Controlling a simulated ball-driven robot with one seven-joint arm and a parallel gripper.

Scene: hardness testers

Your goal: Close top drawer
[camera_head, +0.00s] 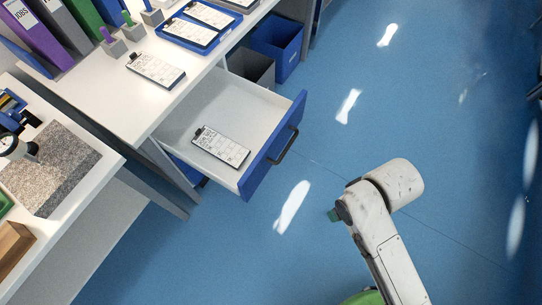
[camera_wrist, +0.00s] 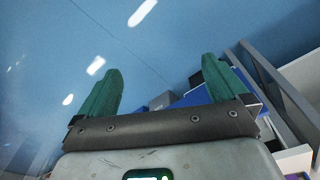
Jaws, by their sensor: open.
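The top drawer (camera_head: 182,133) is pulled out from under the white desk. It has a blue front (camera_head: 262,158) with a dark bar handle (camera_head: 284,145), and a clipboard (camera_head: 220,147) lies inside it. My gripper is on the arm at the lower right of the head view, apart from the drawer and to the right of its front. Only a green fingertip (camera_head: 333,215) shows there. In the wrist view my gripper (camera_wrist: 160,88) is open and empty, with two green fingers spread apart. Part of a blue drawer or bin shows beyond the right finger, and I cannot tell which.
A blue bin (camera_head: 279,48) and a grey bin (camera_head: 250,68) stand beyond the drawer. The desk (camera_head: 128,105) holds a clipboard (camera_head: 155,69), blue trays and binders. A second bench (camera_head: 60,225) with a stone slab is at the left. The blue floor right of the drawer is clear.

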